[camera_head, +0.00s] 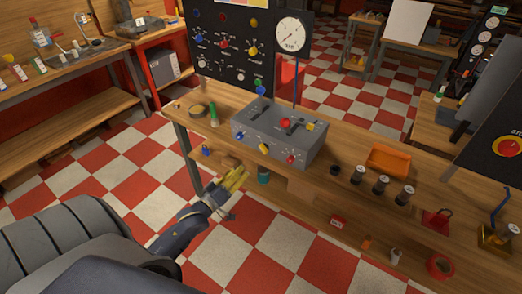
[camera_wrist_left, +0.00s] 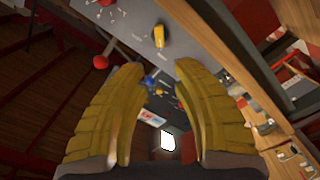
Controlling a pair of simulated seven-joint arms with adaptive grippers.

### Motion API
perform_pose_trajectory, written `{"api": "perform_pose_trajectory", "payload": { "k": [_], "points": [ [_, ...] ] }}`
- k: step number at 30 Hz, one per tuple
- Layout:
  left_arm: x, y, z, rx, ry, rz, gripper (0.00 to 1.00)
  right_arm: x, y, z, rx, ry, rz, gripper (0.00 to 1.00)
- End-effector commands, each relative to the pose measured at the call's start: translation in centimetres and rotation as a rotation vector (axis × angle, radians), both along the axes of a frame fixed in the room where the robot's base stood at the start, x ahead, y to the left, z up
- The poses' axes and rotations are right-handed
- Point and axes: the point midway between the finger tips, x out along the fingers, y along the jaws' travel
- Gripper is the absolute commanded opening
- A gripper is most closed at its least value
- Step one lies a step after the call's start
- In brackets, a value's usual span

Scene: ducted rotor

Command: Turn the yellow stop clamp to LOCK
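A grey control box (camera_head: 253,127) stands on the wooden bench. Its sloped front carries a blue knob (camera_head: 240,135), a yellow clamp knob (camera_head: 264,148) and a red knob (camera_head: 291,158) in a row. In the left wrist view the yellow clamp (camera_wrist_left: 160,37) shows ahead of the fingertips, slightly above the gap between them. My left gripper (camera_head: 238,177), with yellow ribbed fingers, is below and left of the clamp, apart from it. The left wrist view shows the gripper (camera_wrist_left: 160,68) open and empty. The clamp's LOCK marking is too small to read. My right gripper is not in view.
A black instrument panel with a gauge (camera_head: 291,33) stands behind the box. An orange tray (camera_head: 389,160) and several dark cylinders (camera_head: 381,184) sit to the right on the bench. A green bottle (camera_head: 213,115) and tape roll (camera_head: 196,111) stand to the left. A lower shelf holds small items.

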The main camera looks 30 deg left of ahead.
Motion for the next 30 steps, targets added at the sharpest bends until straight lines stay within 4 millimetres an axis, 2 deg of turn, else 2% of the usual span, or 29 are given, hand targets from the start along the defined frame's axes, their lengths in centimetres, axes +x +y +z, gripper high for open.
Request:
{"api": "perform_pose_trajectory", "payload": {
  "k": [18, 24, 30],
  "points": [
    [10.5, -0.2, 0.1, 0.001, -0.001, 0.0, 0.27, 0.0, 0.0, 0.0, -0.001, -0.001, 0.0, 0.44],
    [13.0, -0.3, 0.0, 0.003, 0.0, 0.0, 0.27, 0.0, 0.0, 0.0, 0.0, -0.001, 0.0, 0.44],
    [14.4, -0.3, 0.0, 0.001, 0.0, 0.0, 0.27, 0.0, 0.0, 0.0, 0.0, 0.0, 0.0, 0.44]
  ]
}}
